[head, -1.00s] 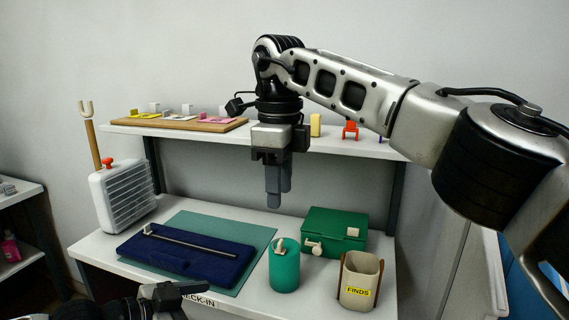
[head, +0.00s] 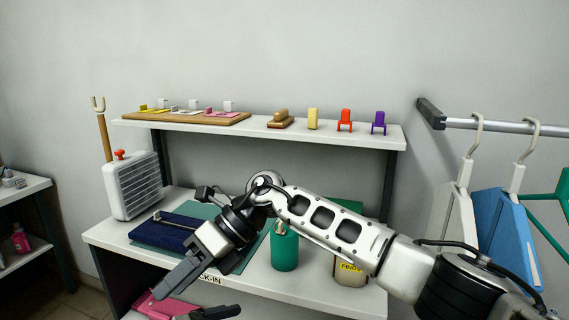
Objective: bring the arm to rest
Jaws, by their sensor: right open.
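My right arm reaches in from the right edge and bends down over the front of the white desk. Its gripper (head: 170,287) points down and to the left, in front of the desk's front edge. It is open and holds nothing that I can see. Part of my left gripper (head: 215,313) shows at the bottom edge; most of it is cut off, so its jaws cannot be judged.
On the desk (head: 250,283) are a navy case (head: 160,233), a green canister (head: 285,252) and a FINDS cup (head: 347,272) partly behind my arm. A pink item (head: 160,306) lies low in front. Bagged comforters (head: 505,235) hang from a rail (head: 500,123) at right.

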